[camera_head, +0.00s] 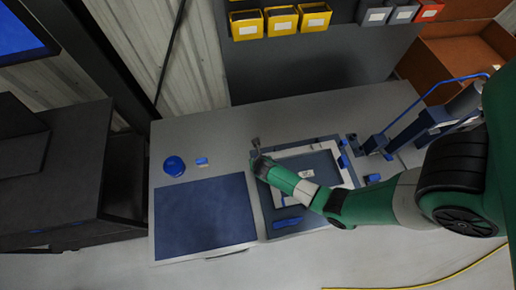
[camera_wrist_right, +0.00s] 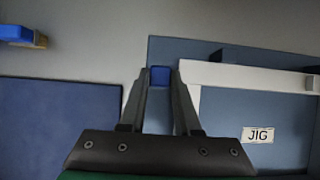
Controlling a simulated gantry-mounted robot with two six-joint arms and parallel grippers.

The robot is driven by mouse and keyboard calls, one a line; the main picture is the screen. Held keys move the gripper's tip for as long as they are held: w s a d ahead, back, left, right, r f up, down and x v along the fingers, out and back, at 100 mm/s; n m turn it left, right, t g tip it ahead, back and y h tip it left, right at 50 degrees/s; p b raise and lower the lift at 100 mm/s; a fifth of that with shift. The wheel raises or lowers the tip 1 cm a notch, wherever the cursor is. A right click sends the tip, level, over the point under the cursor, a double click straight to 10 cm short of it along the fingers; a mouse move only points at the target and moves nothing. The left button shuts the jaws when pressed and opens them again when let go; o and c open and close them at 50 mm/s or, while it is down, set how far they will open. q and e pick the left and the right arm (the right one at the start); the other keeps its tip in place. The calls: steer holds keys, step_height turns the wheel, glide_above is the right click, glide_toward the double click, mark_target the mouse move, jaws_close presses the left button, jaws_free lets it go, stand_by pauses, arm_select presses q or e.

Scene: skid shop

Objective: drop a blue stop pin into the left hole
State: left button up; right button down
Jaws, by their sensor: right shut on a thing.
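My right gripper (camera_head: 256,147) hangs over the far left corner of the blue jig board (camera_head: 282,222). In the right wrist view its fingers (camera_wrist_right: 160,82) are closed on a small blue stop pin (camera_wrist_right: 160,76). The pin's lower part and any hole beneath it are hidden. A white frame (camera_wrist_right: 240,75) with a JIG label (camera_wrist_right: 258,135) lies on the board, just right of the fingers. I cannot make out the left hole. My left gripper is not in view.
A blue round dish (camera_head: 174,166) and a small blue-and-white block (camera_head: 202,161) lie on the grey table, left of the gripper. A dark blue mat (camera_head: 205,217) covers the front left. A blue-handled device (camera_head: 432,122) stands at right. Yellow bins (camera_head: 280,22) hang behind.

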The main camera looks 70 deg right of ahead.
steer(key=shift+f, duration=0.2)
stand_by(0.3)
steer(key=shift+c, duration=0.7)
jaws_free()
step_height(320, 180, up, 7)
steer(key=p, duration=0.8)
stand_by(0.9)
